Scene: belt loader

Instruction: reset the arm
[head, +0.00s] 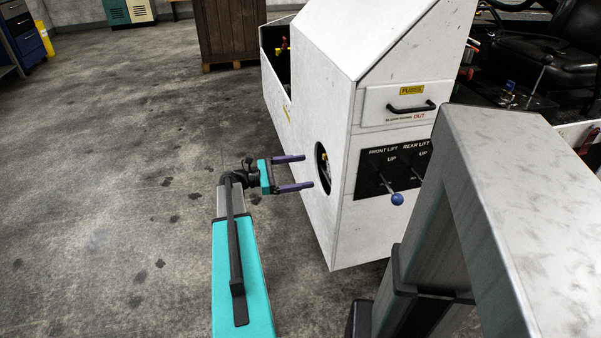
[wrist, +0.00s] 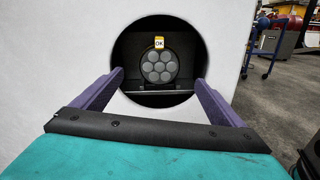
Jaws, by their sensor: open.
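My gripper (head: 303,171) is at the end of my teal arm, level with the side of a white loader cabinet (head: 312,88). Its two purple fingers are apart and nothing is between them. They point at a round opening (head: 322,166) in the cabinet's side panel. In the wrist view the fingers (wrist: 160,88) flank this opening. I cannot tell whether the fingertips touch the panel.
A lever with a blue knob (head: 397,198) sticks out from the FRONT LIFT panel. A drawer with a black handle (head: 411,108) is above it. A wooden crate (head: 229,30) stands behind. The concrete floor (head: 110,190) at left is clear.

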